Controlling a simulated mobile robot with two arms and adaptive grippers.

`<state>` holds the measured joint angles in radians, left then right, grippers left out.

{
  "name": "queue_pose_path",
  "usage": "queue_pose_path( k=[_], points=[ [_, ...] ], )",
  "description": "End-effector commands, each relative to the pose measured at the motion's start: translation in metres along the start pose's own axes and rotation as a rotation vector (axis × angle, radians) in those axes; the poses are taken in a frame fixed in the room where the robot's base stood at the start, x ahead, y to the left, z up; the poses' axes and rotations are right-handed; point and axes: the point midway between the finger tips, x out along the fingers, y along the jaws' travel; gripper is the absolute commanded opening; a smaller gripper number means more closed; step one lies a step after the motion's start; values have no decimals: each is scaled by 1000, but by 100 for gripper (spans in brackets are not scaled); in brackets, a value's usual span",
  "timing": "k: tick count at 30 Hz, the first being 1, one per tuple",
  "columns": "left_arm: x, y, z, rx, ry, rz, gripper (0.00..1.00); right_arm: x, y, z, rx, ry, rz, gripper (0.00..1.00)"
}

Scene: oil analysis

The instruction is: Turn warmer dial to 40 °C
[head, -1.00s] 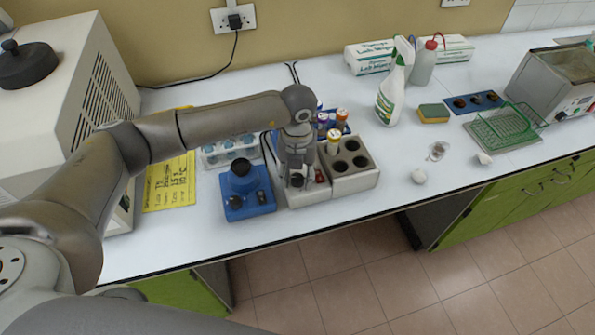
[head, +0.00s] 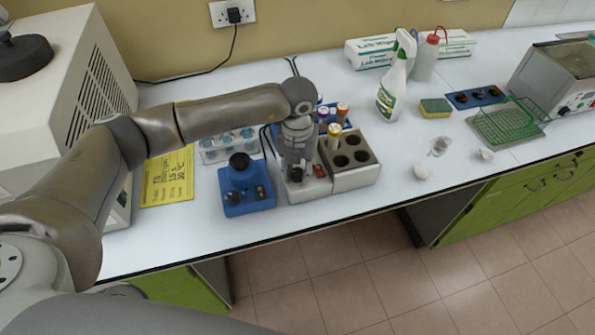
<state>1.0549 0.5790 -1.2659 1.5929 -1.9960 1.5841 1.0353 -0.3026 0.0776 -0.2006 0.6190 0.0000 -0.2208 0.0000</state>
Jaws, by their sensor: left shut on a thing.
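The warmer (head: 350,183) is a pale block heater on the bench, with dark wells in its top and a yellow-capped tube in one well. Its lower left part carries a front panel with a small red switch (head: 319,171). My left gripper (head: 297,178) reaches down over this panel and is shut on a small dark knob, which looks like the warmer dial (head: 296,174). The fingers hide most of the dial, and its scale and setting cannot be read. My right gripper is not in view.
A blue vortex mixer (head: 247,195) stands just left of the warmer. A rack with blue-capped vials (head: 230,145) and a yellow note sheet (head: 168,178) lie farther left. Orange- and purple-capped tubes (head: 342,108) stand behind the warmer. A spray bottle (head: 392,90) stands farther right.

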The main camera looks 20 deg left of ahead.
Motion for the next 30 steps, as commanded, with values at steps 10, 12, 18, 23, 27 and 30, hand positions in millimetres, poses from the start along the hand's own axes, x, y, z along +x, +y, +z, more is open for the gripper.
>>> queue_pose_path(
  k=[10, 12, 18, 23, 27, 30],
  points=[
    [5, 0, 2, 290, -5, 0, 4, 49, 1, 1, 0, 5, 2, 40],
    [5, 0, 2, 352, -6, 0, 4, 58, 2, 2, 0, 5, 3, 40],
    [4, 0, 2, 517, -6, 0, 4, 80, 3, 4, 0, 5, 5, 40],
    [3, 0, 2, 622, -5, 1, 4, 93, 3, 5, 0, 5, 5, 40],
    [1, 0, 1, 689, -5, 0, 4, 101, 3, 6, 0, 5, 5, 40],
    [0, 0, 1, 723, -5, 0, 4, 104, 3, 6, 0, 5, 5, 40]
  ],
)
